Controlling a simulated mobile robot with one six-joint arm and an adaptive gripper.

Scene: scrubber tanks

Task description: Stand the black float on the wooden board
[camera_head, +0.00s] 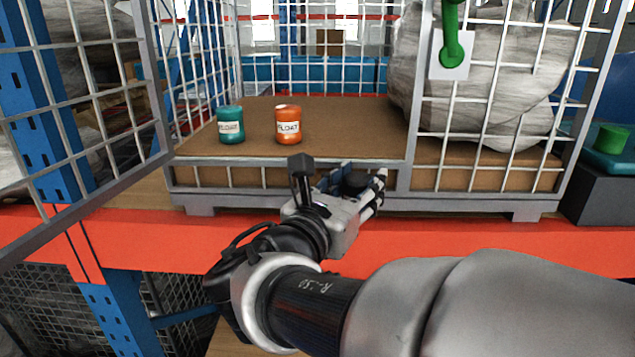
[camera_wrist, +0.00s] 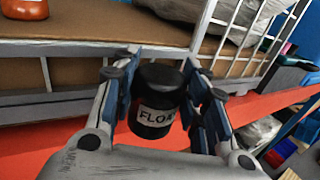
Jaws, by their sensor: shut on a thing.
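The black float (camera_wrist: 158,100) is a short black cylinder with a white label reading FLOAT. In the wrist view it sits between the two blue-padded fingers of my gripper (camera_wrist: 160,88), which is shut on it. In the head view my gripper (camera_head: 357,187) is in front of the cage's lower front rail, and the float is mostly hidden among the fingers. A brown, wood-like board (camera_head: 345,118) forms the cage floor. A teal float (camera_head: 230,125) and an orange float (camera_head: 288,124) stand upright on its left part.
The wire cage has an open front section between a swung-out mesh door (camera_head: 75,110) at left and a mesh panel at right. A grey wrapped bulk (camera_head: 475,85) fills the right side. A green handle (camera_head: 452,50) hangs on the panel. The orange beam (camera_head: 480,235) runs below.

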